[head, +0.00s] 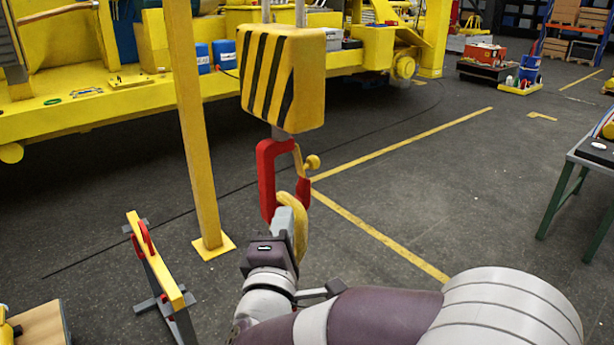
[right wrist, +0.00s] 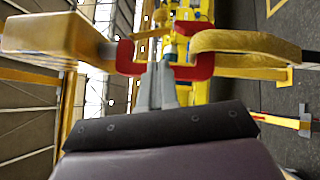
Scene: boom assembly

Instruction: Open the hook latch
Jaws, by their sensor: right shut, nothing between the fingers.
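A red hook (head: 266,178) hangs under a yellow-and-black striped hook block (head: 283,78). Its yellow latch (head: 299,160), with a round knob (head: 312,162), shows at the hook's right side, above the red tip. A curved yellow piece (head: 301,228) hangs at the hook's bottom. My right gripper (head: 283,212) is in front of the lower hook, pointing up at it, and hides part of it. In the right wrist view, the shut, empty fingers (right wrist: 162,72) overlap the opening of the red hook (right wrist: 192,68); contact cannot be told. My left gripper is out of view.
A yellow post (head: 195,130) stands left of the hook. A large yellow machine (head: 90,115) fills the back. A green-legged table (head: 561,199) is at right; the floor between is clear.

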